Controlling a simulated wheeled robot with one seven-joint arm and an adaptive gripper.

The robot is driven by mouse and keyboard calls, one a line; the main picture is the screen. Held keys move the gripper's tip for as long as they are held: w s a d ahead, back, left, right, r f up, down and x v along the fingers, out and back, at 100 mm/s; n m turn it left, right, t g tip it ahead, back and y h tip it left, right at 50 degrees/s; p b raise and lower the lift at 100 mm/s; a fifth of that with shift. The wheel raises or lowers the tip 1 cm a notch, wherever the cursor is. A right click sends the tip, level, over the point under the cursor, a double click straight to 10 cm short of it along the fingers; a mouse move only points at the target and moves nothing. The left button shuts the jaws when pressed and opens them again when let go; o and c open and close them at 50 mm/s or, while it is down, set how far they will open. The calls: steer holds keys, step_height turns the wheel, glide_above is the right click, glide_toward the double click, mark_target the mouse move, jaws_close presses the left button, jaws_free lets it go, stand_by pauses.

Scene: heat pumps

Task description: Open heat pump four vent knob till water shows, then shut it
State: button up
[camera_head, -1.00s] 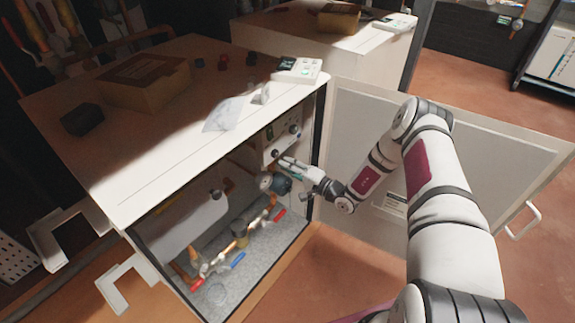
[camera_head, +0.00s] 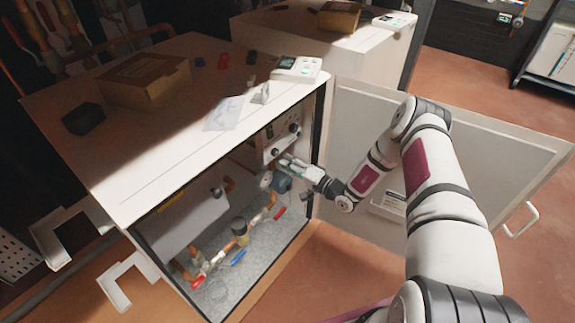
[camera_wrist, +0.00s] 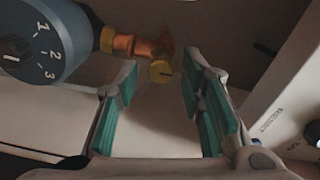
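The open heat pump cabinet (camera_head: 128,192) stands in the middle of the head view; no number can be read on it. A small yellow knob (camera_wrist: 161,71) on a copper fitting (camera_wrist: 142,46) shows in the wrist view, just beyond and between my fingertips. I take it to be the vent knob; it looks untouched. My gripper (camera_wrist: 160,82) is open and empty, with teal pads on both sides. In the head view my gripper (camera_head: 287,163) reaches into the cabinet's right side, below the control panel (camera_head: 281,136). No water is visible at the fitting.
A blue-grey numbered dial (camera_wrist: 40,40) sits close to the left of my gripper. Red and blue valve levers (camera_head: 238,257) lie lower in the cabinet. The open door (camera_head: 470,150) stands behind my arm. A cardboard box (camera_head: 145,82) and small items rest on top.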

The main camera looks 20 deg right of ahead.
steer(key=v, duration=1.2)
stand_by(1.1)
steer(key=w+a+m+b, duration=0.2)
steer(key=w+m+b, duration=0.1)
steer(key=m, duration=0.4)
steer(key=w+a+m+b, duration=0.2)
steer(key=w+m+b, duration=0.1)
steer(key=m, duration=0.5)
steer(key=w+a+m+b, duration=0.3)
steer(key=m, duration=0.4)
steer(key=shift+w+a+r, duration=0.1)
steer(key=shift+w+r, duration=0.05)
steer(key=shift+w, duration=0.25)
